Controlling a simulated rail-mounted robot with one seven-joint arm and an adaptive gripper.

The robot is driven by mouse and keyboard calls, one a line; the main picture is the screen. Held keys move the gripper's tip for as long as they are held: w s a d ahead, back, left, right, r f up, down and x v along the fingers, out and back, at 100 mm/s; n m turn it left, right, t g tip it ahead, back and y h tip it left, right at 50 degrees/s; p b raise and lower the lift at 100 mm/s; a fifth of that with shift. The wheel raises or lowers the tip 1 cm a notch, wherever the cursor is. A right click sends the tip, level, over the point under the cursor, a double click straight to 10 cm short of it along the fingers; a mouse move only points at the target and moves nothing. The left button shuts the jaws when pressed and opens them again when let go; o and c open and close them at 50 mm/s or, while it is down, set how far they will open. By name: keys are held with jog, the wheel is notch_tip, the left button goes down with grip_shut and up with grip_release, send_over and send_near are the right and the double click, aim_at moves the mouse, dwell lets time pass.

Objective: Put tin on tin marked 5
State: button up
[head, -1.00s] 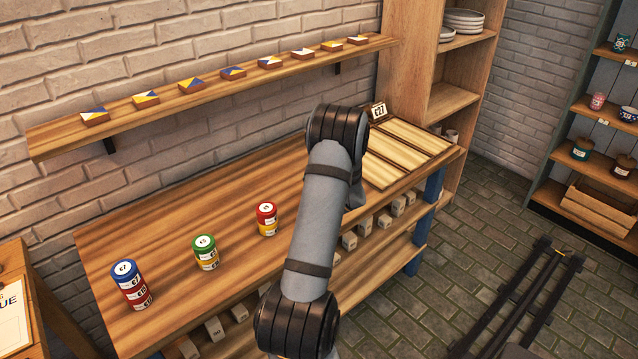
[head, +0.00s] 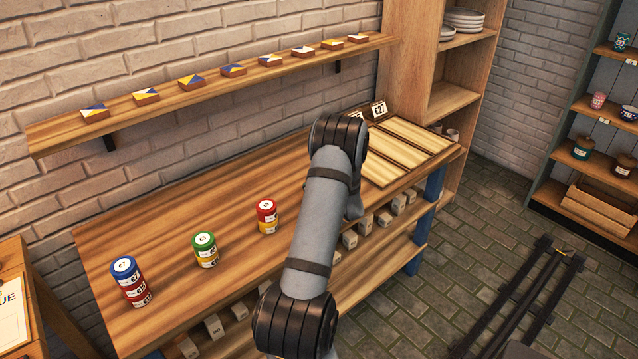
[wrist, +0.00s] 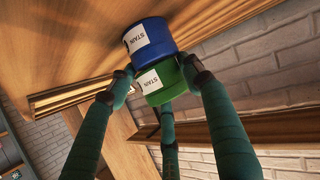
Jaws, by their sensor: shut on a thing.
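In the wrist view, my gripper (wrist: 158,80) has its fingers closed around a green tin (wrist: 165,84) with a white "STAIN" label. A blue tin (wrist: 152,38), also labelled, is end to end with the green one, on its far side from my fingers. I cannot tell whether the blue tin rests on the bench. In the head view my arm hides the gripper and both these tins. Three tin stacks show there: blue-topped over red (head: 126,270), green over yellow (head: 204,247), red over yellow (head: 266,211). Their small numbers are hard to read.
The wooden bench (head: 175,240) has bare room between and behind the stacks. A wall shelf (head: 60,138) with several painted tiles runs above it. Pale boards (head: 410,138) and small number cards (head: 379,110) are at its right end, beside a tall cabinet.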

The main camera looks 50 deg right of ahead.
jog(key=shift+s+a+f, duration=0.15)
jog(key=shift+s+f, duration=0.1)
jog(key=shift+f, duration=0.4)
jog(key=o, duration=1)
jog(key=shift+f, duration=0.1)
jog(key=o, duration=0.4)
jog(key=shift+c, duration=0.2)
jog(key=shift+w+r, duration=0.15)
jog(key=shift+r, duration=0.05)
jog(key=r+p, duration=0.1)
jog(key=p, duration=0.1)
jog(key=shift+r+p, duration=0.3)
jog(key=b+v, duration=0.1)
jog(key=v, duration=0.2)
jog(key=b+v, duration=0.1)
jog(key=v, duration=0.2)
jog(key=b+v, duration=0.1)
jog(key=v, duration=0.3)
jog(key=shift+f, duration=0.4)
